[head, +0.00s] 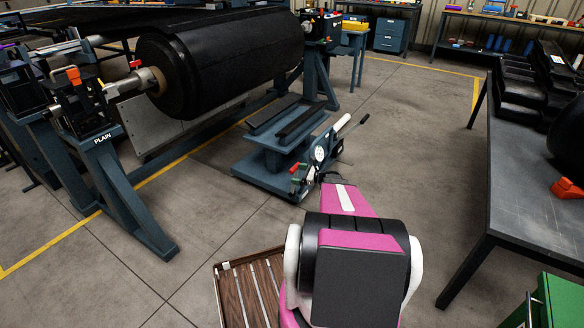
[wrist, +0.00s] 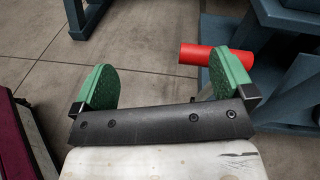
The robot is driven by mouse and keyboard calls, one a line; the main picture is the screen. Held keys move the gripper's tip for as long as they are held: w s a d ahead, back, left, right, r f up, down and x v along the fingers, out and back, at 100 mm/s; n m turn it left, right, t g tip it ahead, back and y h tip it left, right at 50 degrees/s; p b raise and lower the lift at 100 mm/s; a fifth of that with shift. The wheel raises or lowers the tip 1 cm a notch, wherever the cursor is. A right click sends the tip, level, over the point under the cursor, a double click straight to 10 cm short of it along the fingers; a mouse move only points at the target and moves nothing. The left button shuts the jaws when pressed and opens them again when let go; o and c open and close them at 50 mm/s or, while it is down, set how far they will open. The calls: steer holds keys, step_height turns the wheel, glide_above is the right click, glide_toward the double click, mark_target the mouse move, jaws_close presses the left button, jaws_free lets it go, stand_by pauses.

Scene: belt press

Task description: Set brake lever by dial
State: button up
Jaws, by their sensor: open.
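A round white dial (head: 320,153) sits on the side of a low blue-grey lift cart (head: 262,180). Its reading is too small to make out. A red grip (head: 294,168) shows beside it, and a lever with a pale shaft and dark end (head: 345,122) slants up to the right; I cannot tell which is the brake lever. My gripper (head: 312,183) is at the cart's near side, partly hidden by my wrist. In the wrist view its green-padded jaws (wrist: 167,80) are apart and empty. A red cylinder (wrist: 205,55) lies beyond the right finger, which covers part of it.
A large black roll (head: 225,50) rests on blue stands at the left, one marked PLAIN, with orange-red handles (head: 73,76). A dark workbench (head: 530,190) stands at the right. Floor is clear between cart and bench.

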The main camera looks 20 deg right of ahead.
mark_target(294, 168)
steer(key=w+d+f+m+t+h, duration=0.1)
steer(key=w+d+f+m+t, duration=0.1)
steer(key=d+m+t, duration=0.3)
steer(key=w+a, duration=0.1)
steer(key=w, duration=0.1)
steer(key=w+a+g, duration=0.1)
steer(key=w+a, duration=0.1)
steer(key=w, duration=0.1)
steer(key=w+a+n+g, duration=0.1)
steer(key=w+a, duration=0.1)
steer(key=shift+w+r, duration=0.1)
steer(key=shift+w, duration=0.3)
steer(key=shift+c, duration=0.3)
steer(key=c, duration=0.9)
steer(key=shift+s+d+f, duration=0.2)
steer(key=shift+s+d, duration=0.2)
steer(key=shift+s, duration=0.2)
steer(key=s+d+f+t+y, duration=0.3)
steer(key=s+d, duration=0.2)
steer(key=s, duration=0.2)
steer(key=shift+d+t, duration=0.25)
steer(key=shift+t, duration=0.05)
steer(key=s+d+f, duration=0.1)
steer(key=s+f, duration=0.1)
steer(key=s+d+f, duration=0.2)
steer(key=shift+d+f, duration=0.1)
steer(key=shift+f, duration=0.05)
steer(key=shift+s+d+f, duration=0.35)
steer(key=shift+s+f, duration=0.2)
steer(key=shift+f, duration=0.05)
